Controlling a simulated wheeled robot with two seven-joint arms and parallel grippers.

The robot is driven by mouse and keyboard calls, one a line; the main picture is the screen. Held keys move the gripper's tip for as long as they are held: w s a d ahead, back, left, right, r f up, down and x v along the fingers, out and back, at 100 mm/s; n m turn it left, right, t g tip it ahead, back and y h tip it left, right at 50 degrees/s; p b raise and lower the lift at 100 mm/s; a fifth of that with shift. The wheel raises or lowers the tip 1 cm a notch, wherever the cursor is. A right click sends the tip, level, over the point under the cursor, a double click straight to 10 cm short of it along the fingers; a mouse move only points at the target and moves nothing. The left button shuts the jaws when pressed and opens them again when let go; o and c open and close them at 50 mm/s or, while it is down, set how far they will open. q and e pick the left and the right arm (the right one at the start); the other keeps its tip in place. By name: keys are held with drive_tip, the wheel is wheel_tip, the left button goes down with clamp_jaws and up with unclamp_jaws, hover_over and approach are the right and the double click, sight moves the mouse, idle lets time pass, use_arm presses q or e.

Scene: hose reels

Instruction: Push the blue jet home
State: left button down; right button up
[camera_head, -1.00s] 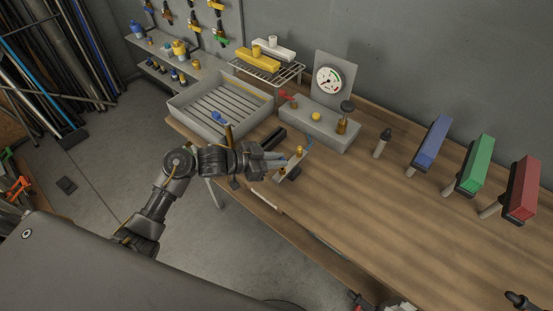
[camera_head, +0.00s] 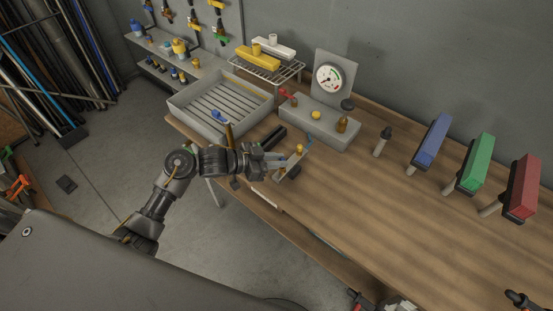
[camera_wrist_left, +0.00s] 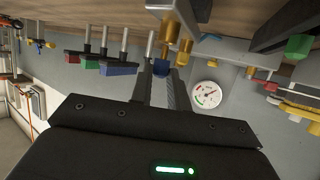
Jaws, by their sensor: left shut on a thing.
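My left gripper (camera_head: 276,161) reaches in from the left over the near edge of the workbench, beside a small metal bracket with a brass fitting (camera_head: 299,148). In the left wrist view, the gripper (camera_wrist_left: 163,76) is shut on the blue jet (camera_wrist_left: 161,67), which sits between the fingertips. The brass fitting (camera_wrist_left: 171,27) shows just beyond the jet in that view. The jet appears lined up close to the fitting, but I cannot tell how far it is inserted. In the head view the fingers hide the jet. My right gripper is not in view.
A grey slatted tray (camera_head: 180,104) with a blue-topped piece (camera_head: 219,117) stands left. Behind the bracket are a grey block (camera_head: 325,127) and a round gauge (camera_head: 328,79). Blue (camera_head: 433,140), green (camera_head: 476,163) and red (camera_head: 522,188) blocks stand right. The bench's middle is clear.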

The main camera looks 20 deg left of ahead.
use_arm(q)
drive_tip(key=shift+f+b, duration=0.55)
drive_tip(key=shift+f, duration=0.35)
drive_tip(key=c, duration=1.3)
unclamp_jaws()
drive_tip(key=shift+o, duration=0.2)
drive_tip(key=b+v, duration=0.1)
drive_tip(key=v, duration=0.9)
drive_tip(key=shift+s+a+b, duration=0.3)
drive_tip(key=shift+b, duration=0.1)
drive_tip(key=shift+d, duration=0.1)
